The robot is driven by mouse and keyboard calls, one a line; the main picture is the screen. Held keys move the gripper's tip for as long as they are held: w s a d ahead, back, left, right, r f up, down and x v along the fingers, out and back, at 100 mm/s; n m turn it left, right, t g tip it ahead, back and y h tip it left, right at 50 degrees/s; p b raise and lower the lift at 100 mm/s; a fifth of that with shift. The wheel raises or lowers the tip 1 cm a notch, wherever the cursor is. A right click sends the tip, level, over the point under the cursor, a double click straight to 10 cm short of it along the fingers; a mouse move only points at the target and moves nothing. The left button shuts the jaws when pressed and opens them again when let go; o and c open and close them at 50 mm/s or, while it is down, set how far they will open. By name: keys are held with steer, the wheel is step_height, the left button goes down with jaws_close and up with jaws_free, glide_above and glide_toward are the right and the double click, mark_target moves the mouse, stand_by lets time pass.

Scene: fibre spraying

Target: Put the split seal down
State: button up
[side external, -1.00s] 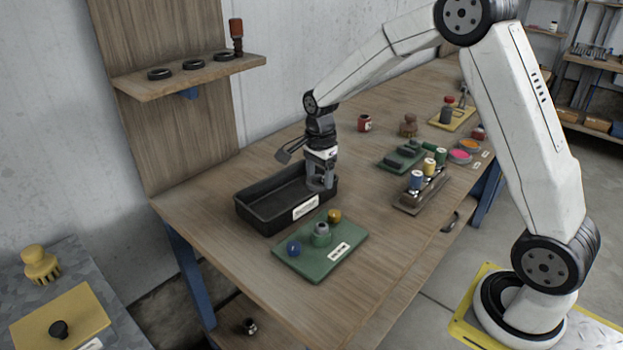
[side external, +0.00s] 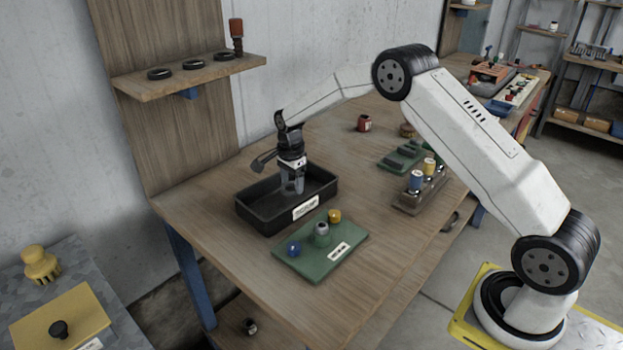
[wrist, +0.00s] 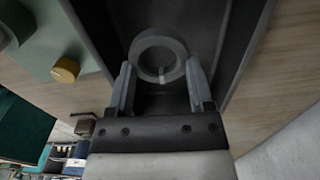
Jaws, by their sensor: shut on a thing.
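The split seal (wrist: 158,58) is a grey ring with a small pale slit mark on its near side. In the wrist view it sits at the fingertips of my gripper (wrist: 160,80), which is shut on it. In the side view my gripper (side external: 292,188) points down inside the black tray (side external: 262,217), and the seal is hidden there by the tray wall and fingers. The dark tray floor lies behind the ring; I cannot tell whether the ring touches it.
A rack of coloured spools (side external: 417,190) stands to the right. A wall shelf (side external: 190,77) holds black rings. Bare tabletop lies between.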

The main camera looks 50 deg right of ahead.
mark_target(290, 201)
steer(key=shift+w+f, duration=0.4)
steer(key=shift+f, duration=0.05)
steer(key=shift+w+f, duration=0.25)
steer(key=shift+f, duration=0.15)
steer(key=shift+d+f, duration=0.1)
steer(key=shift+f, duration=1.3)
steer(key=shift+f, duration=0.2)
steer(key=o, duration=1.2)
steer(key=shift+r, duration=0.1)
